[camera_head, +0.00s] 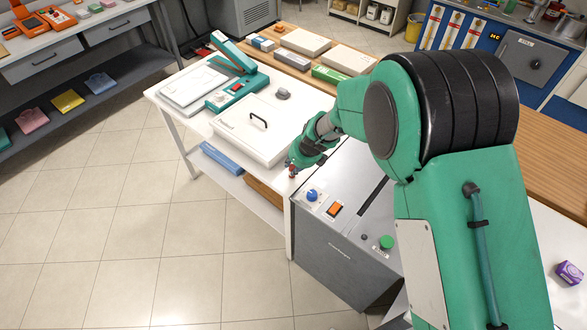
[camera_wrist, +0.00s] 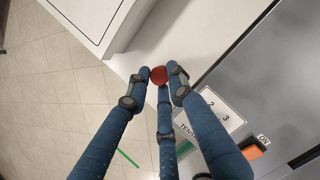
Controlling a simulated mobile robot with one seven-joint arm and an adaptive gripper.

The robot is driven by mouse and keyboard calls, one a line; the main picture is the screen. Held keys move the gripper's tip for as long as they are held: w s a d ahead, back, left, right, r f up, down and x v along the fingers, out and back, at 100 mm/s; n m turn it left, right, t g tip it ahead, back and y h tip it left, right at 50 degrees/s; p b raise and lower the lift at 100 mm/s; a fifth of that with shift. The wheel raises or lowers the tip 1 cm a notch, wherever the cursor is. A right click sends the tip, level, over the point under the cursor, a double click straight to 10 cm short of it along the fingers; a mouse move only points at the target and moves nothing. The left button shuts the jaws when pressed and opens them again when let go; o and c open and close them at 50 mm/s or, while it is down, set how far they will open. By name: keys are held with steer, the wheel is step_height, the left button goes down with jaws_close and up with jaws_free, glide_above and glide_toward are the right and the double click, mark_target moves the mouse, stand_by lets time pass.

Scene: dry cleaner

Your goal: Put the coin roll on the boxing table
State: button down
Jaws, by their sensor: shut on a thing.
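My gripper (camera_head: 293,166) is at the near edge of a white table, beside the grey machine. In the wrist view its blue fingers (camera_wrist: 160,77) are shut on a small red round-ended thing (camera_wrist: 159,75), which looks like the coin roll. Only its end shows; the fingers hide the rest. In the head view it is a tiny red spot. The white table (camera_head: 226,172) carries a flat white box and a teal press; its bare top shows in the wrist view (camera_wrist: 150,45). I cannot tell for sure which table is the boxing table.
The grey machine (camera_head: 335,245), with a blue knob and orange switch (camera_head: 335,209), stands right of my gripper. The white box (camera_head: 255,135) with a black handle takes up much of the tabletop. A wooden table (camera_head: 285,55) with flat boxes lies behind. Open tiled floor is at left.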

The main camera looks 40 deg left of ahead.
steer(key=shift+f, duration=0.25)
steer(key=c, duration=1.5)
jaws_free()
steer(key=shift+c, duration=0.2)
steer(key=shift+r, duration=0.1)
steer(key=p+v, duration=0.3)
steer(key=v, duration=0.9)
